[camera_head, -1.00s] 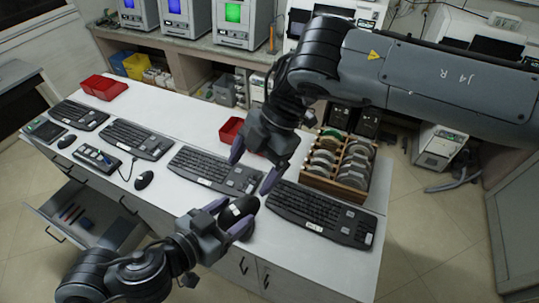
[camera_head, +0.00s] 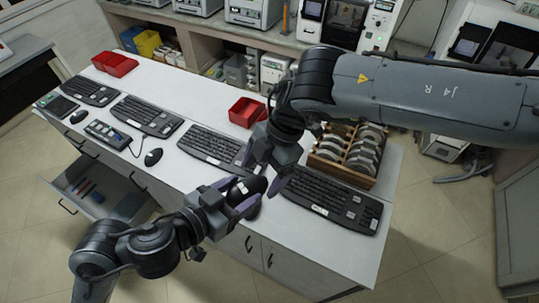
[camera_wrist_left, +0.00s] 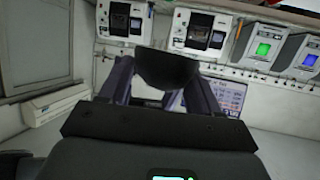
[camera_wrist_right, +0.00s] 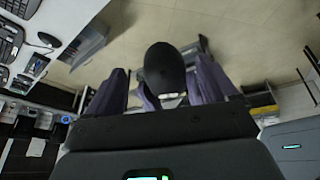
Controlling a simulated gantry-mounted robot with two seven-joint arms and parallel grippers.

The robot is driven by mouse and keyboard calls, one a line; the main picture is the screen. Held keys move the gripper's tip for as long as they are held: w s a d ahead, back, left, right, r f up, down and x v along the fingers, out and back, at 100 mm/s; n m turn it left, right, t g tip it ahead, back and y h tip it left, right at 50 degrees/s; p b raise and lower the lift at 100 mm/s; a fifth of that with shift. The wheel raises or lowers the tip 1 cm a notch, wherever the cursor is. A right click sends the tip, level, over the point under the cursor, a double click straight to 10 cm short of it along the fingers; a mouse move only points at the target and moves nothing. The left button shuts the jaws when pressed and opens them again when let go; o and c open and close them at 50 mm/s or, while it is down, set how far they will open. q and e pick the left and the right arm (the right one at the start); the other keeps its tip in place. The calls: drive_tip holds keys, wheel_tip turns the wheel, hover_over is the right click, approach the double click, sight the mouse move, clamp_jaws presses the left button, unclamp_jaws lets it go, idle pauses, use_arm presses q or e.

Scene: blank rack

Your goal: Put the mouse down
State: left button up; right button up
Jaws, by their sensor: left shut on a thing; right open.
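A black mouse (camera_head: 250,185) with a small pale label is held above the front edge of the table by my left gripper (camera_head: 237,195), which is shut on it. In the left wrist view the mouse (camera_wrist_left: 167,66) sits between the purple fingers. My right gripper (camera_head: 259,176) is open, right beside the mouse from above. In the right wrist view the mouse (camera_wrist_right: 165,70) shows between the spread fingers; whether they touch it I cannot tell. A dark rounded shape (camera_head: 254,210) shows just below the left fingers, partly hidden.
Several black keyboards (camera_head: 210,146) line the white table. Two other mice, one (camera_head: 153,157) left of centre and one (camera_head: 78,117) at far left, lie on it. A red bin (camera_head: 246,112) and a wooden rack (camera_head: 346,154) stand behind. A drawer (camera_head: 95,190) hangs open at the left.

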drive_tip(key=shift+x, duration=1.15)
drive_tip(key=c, duration=0.9)
use_arm(q)
drive_tip(key=o, duration=0.8)
drive_tip(key=shift+c, duration=0.2)
use_arm(e)
drive_tip(key=shift+c, duration=1)
use_arm(q)
drive_tip(key=o, duration=0.5)
drive_tip(key=shift+r, duration=0.15)
